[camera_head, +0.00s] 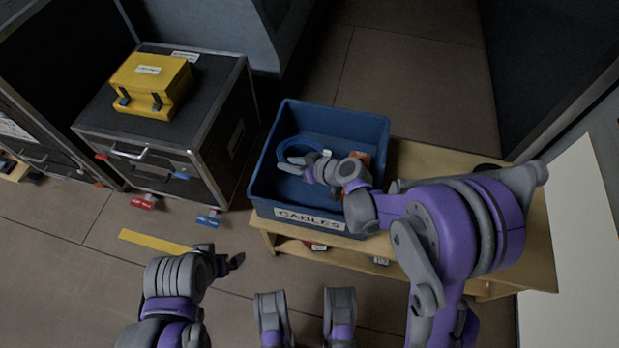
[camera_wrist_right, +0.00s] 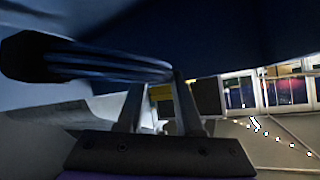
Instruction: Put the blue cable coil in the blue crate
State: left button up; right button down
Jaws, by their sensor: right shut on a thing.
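The blue crate (camera_head: 378,135), labelled "CABLES", sits on the left part of a light wooden bench. The blue cable coil (camera_head: 284,147) shows as a ring within the crate's outline, towards its left side. My right gripper (camera_head: 286,164) is shut on the coil over the crate; the arm hides part of the crate. In the right wrist view the coil (camera_wrist_right: 100,65) crosses at the fingertips. I cannot tell whether the coil touches the crate floor. My left gripper (camera_head: 238,262) is low, in front of the bench and away from the crate; its jaw opening is unclear.
The wooden bench (camera_head: 535,235) extends right, under my right arm. An orange-brown item (camera_head: 361,157) shows inside the crate. Left of the crate stands a black case (camera_head: 225,110) with a yellow box (camera_head: 150,85) on top. A yellow strip (camera_head: 152,241) lies on the floor.

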notch_tip(320, 180, down, 8)
jog(key=shift+w+f+b, duration=0.1)
jog(key=shift+f+b, duration=0.1)
jog(key=shift+b, duration=1)
jog(key=c, duration=0.6)
grip_release()
jog(key=shift+o, duration=0.2)
jog(key=shift+s+d+r, duration=0.2)
jog(key=p+v, duration=0.1)
jog(key=v, duration=0.6)
jog(key=shift+p, duration=0.4)
